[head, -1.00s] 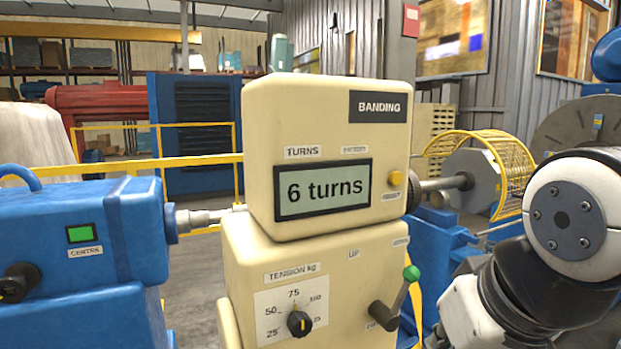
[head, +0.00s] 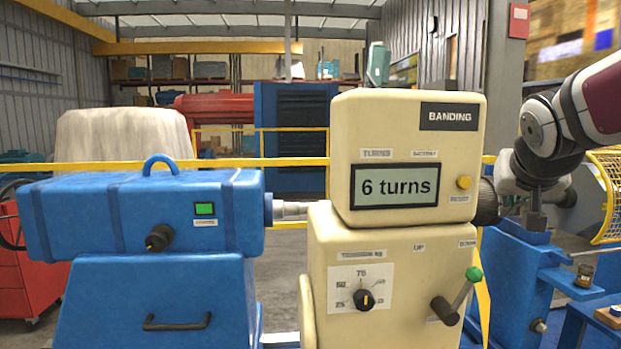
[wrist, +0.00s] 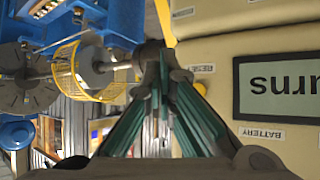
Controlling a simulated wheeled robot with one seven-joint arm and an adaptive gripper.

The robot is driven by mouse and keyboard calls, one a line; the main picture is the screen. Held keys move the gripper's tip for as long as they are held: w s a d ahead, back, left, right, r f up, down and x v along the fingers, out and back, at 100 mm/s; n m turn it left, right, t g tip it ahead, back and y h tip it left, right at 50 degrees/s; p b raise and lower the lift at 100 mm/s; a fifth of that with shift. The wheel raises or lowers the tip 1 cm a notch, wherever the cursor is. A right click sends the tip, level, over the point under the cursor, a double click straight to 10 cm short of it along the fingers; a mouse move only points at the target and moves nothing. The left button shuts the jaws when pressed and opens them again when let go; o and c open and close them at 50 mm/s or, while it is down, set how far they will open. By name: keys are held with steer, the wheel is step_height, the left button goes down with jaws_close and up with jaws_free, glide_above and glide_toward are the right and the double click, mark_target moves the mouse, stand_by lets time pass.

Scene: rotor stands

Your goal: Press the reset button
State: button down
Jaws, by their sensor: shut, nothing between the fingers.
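The yellow reset button (head: 464,182) sits on the cream banding unit (head: 409,110), right of the display (head: 395,187) reading "6 turns". A small "RESET" label is under it. In the wrist view the picture is upside down, and the button (wrist: 199,87) shows partly behind a finger. My gripper (head: 533,222) is shut and empty, pointing down to the right of the unit in the head view. It appears apart from the button. In the wrist view the fingertips (wrist: 155,52) meet beside the unit's face.
A crank lever with a green knob (head: 473,274) and a tension dial (head: 365,299) are on the lower cabinet. A blue machine (head: 150,215) stands left. A dark shaft collar (head: 487,202) projects right of the unit, near my gripper. Yellow rails run behind.

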mark_target(464, 182)
steer(key=w+b, duration=0.3)
steer(key=w, duration=0.5)
steer(key=shift+w, duration=0.4)
steer(key=shift+w+a+b, duration=0.1)
steer(key=shift+b, duration=0.2)
stand_by(1.1)
steer(key=shift+w, duration=0.3)
steer(key=shift+w+b, duration=0.4)
stand_by(0.6)
stand_by(0.3)
steer(key=shift+s, duration=0.85)
